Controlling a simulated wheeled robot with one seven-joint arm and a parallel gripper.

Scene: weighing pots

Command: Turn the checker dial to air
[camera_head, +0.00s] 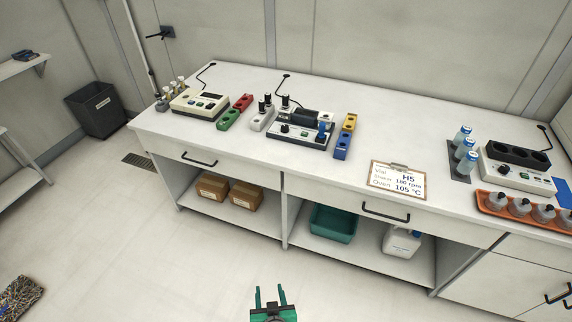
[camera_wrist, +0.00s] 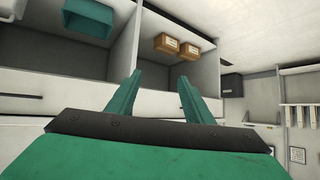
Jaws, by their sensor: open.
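Three instruments with controls stand on the white bench (camera_head: 150,124); I cannot read which one is the checker. The middle one (camera_head: 300,139) is white and dark blue, with a black dial (camera_head: 285,128) at its front left; its setting is too small to read. A cream unit with a display (camera_head: 200,103) stands at the left. A white unit with a black top (camera_head: 517,168) stands at the right, with a dark knob (camera_head: 502,169) on its front. My gripper (camera_head: 270,291) is open and empty, in front of the bench and away from the instruments. It also shows in the wrist view (camera_wrist: 160,76).
Red (camera_head: 243,102), green (camera_head: 228,119) and yellow-blue (camera_head: 346,136) blocks flank the instruments. A clipboard (camera_head: 398,180) lies near the front edge. An orange tray (camera_head: 487,205) holds several bottles at the right. Shelves below hold boxes (camera_head: 246,195) and a green bin (camera_head: 333,224). The floor before the bench is clear.

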